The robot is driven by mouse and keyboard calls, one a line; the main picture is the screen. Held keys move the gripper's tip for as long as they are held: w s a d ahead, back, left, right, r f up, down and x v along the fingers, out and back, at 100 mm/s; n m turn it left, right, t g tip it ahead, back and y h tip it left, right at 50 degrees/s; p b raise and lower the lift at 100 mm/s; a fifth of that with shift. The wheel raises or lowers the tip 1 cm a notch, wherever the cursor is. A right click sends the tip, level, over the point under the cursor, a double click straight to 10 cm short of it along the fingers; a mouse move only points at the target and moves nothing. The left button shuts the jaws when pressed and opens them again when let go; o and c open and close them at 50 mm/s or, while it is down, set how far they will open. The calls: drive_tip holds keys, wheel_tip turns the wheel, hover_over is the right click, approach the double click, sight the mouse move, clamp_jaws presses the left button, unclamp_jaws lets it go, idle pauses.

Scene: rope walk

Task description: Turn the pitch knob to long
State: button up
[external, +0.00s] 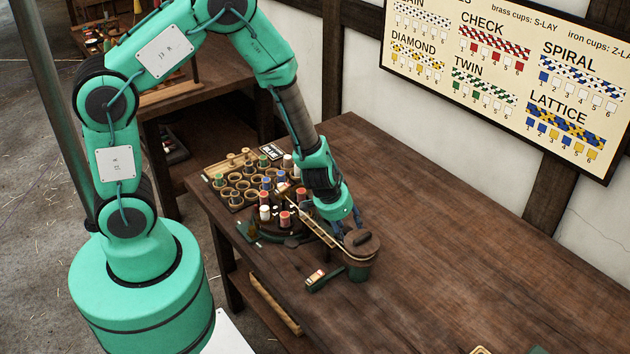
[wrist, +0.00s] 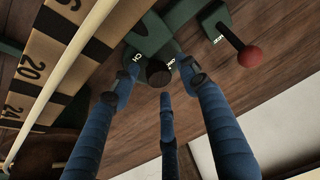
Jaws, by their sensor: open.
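In the wrist view, a dark round knob (wrist: 158,73) sits on a green mount with small white lettering, partly hidden by my fingers. I take it to be the pitch knob; the lettering is too cut off to read which setting it points at. My gripper (wrist: 161,83) has its blue fingers spread around the knob, open. I cannot tell whether any finger touches it. In the external view my gripper (external: 347,222) points down by the round-topped drum (external: 361,243); the knob cannot be made out there.
A red-ball lever (wrist: 248,56) on a green plate stands right of the knob. A numbered scale (wrist: 55,62) with a pale rod runs along the left. In the external view, several bobbins and cups crowd the table's left (external: 245,183); the table's right side (external: 450,265) is mostly clear.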

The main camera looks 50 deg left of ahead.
drive_tip(key=shift+c, duration=0.3)
drive_tip(key=c, duration=1)
drive_tip(key=shift+w+r, duration=0.1)
drive_tip(key=shift+c, duration=0.2)
drive_tip(key=shift+w+r, duration=0.15)
drive_tip(key=shift+w, duration=0.05)
drive_tip(key=shift+w+r+n+p, duration=0.1)
drive_tip(key=shift+r+n+p, duration=0.15)
drive_tip(key=shift+p, duration=0.85)
drive_tip(key=shift+o, duration=0.2)
drive_tip(key=n+y+p, duration=0.1)
drive_tip(key=n+p, duration=0.1)
drive_tip(key=p, duration=0.3)
drive_tip(key=n+p, duration=0.2)
drive_tip(key=p, duration=0.2)
drive_tip(key=shift+w+d+r+n+y+p, duration=0.1)
drive_tip(key=shift+d+n+y+p, duration=0.15)
drive_tip(key=shift+y+p, duration=0.15)
drive_tip(key=n+p, duration=0.1)
drive_tip(key=p, duration=0.2)
drive_tip(key=n+g+y+p, duration=0.1)
drive_tip(key=n+p, duration=0.1)
drive_tip(key=p, duration=0.1)
drive_tip(key=shift+f+p, duration=0.25)
drive_tip(key=shift+p, duration=0.15)
drive_tip(key=shift+s+f+n+p, duration=0.1)
drive_tip(key=shift+s+n+p, duration=0.2)
drive_tip(key=shift+p, duration=0.15)
